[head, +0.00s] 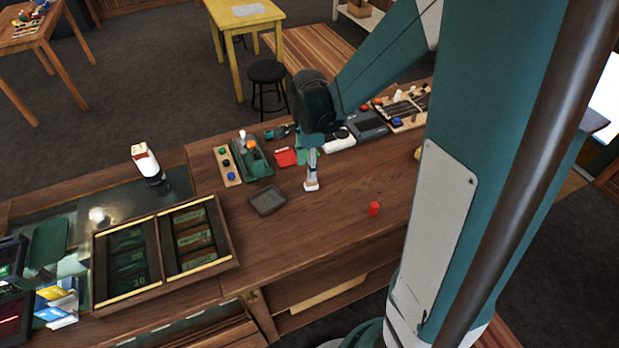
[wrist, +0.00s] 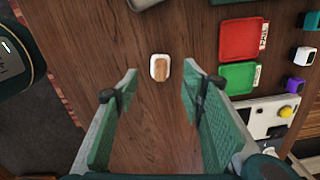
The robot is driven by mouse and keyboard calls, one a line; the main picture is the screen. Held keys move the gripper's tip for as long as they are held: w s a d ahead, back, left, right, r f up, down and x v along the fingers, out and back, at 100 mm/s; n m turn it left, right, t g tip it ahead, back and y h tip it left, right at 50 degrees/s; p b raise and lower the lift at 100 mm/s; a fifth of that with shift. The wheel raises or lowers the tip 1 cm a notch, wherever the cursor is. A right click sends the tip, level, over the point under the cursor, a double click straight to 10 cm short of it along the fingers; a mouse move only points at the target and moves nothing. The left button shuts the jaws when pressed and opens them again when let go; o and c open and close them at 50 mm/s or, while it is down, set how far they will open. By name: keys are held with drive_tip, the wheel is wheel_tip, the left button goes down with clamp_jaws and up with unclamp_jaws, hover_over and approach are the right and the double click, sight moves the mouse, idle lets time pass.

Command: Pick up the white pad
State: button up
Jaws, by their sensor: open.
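The white pad (wrist: 160,67) is a small rounded piece with a white rim and a tan-brown middle, lying on the wooden counter. In the wrist view it sits ahead of my gripper (wrist: 160,84), centred between the two green fingers. The fingers are spread apart and nothing is held. In the head view the small white piece (head: 311,187) lies on the counter just below my gripper (head: 312,170). The finger partly hides the space around it, so I cannot tell the exact gap there.
A grey tray (head: 267,200) lies to the left of the pad, and a red tray (head: 286,157) and a green tray (wrist: 238,77) lie near it. A red cylinder (head: 374,208) stands to the right. A cash drawer (head: 165,250) is at left. Counter around the pad is bare.

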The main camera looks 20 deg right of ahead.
sight(311, 184)
drive_tip(key=shift+w+d+f, duration=0.1)
drive_tip(key=shift+f, duration=0.15)
idle(0.3)
drive_tip(key=shift+f, duration=1.15)
drive_tip(key=shift+d+f, duration=0.1)
drive_tip(key=shift+f, duration=2.5)
drive_tip(key=shift+c, duration=0.7)
drive_tip(key=c, duration=0.7)
